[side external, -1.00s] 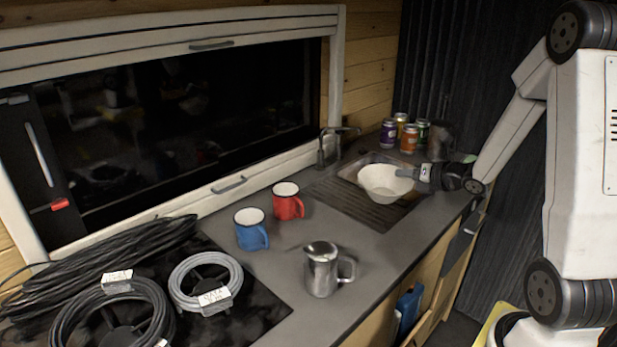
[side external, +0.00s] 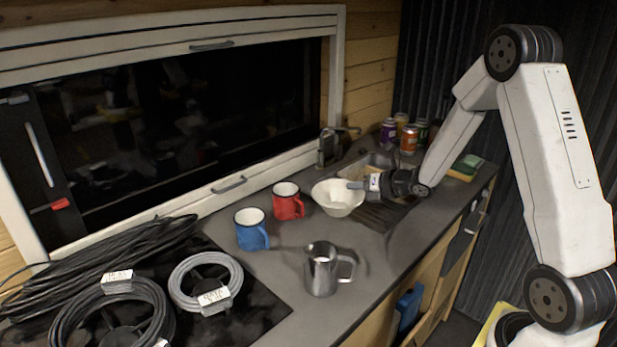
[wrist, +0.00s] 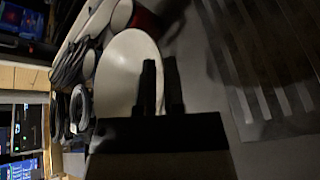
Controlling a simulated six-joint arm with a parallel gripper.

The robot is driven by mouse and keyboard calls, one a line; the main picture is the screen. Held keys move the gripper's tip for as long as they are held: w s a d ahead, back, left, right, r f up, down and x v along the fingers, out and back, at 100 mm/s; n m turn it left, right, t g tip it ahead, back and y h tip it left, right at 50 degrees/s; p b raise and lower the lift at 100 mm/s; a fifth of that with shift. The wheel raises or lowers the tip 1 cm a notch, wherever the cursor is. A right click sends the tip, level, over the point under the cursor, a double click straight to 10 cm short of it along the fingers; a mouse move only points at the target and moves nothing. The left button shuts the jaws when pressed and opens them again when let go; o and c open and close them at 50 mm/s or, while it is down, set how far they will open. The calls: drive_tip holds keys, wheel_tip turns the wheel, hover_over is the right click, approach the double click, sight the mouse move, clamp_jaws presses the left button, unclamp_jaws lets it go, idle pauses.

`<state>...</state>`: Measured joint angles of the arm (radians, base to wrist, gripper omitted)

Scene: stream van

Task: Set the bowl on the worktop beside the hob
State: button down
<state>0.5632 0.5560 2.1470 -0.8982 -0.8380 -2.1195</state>
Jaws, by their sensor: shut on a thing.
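The white bowl (side external: 337,198) is upright in my gripper (side external: 357,185), which is shut on its right rim. In the side view the bowl is right of the red mug and over the near edge of the sink's drainer; I cannot tell its exact height. In the wrist view the bowl (wrist: 128,72) lies beyond the dark fingers (wrist: 160,88), its rim at them. The hob (side external: 250,310) is at the lower left, with cable coils on it. The grey worktop (side external: 385,255) runs between hob and sink.
A red mug (side external: 288,203), a blue mug (side external: 251,232) and a steel jug (side external: 321,272) stand on the worktop between bowl and hob. Several cans (side external: 409,140) and a sponge (side external: 466,166) are by the sink (side external: 372,164). A tap (side external: 321,150) rises behind. Bare worktop lies right of the jug.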

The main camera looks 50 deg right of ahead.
drive_tip(key=shift+f, duration=1.7)
drive_tip(key=shift+f, duration=1.8)
drive_tip(key=shift+f, duration=0.1)
drive_tip(key=c, duration=0.7)
unclamp_jaws()
drive_tip(key=shift+c, duration=0.2)
drive_tip(key=v, duration=1.2)
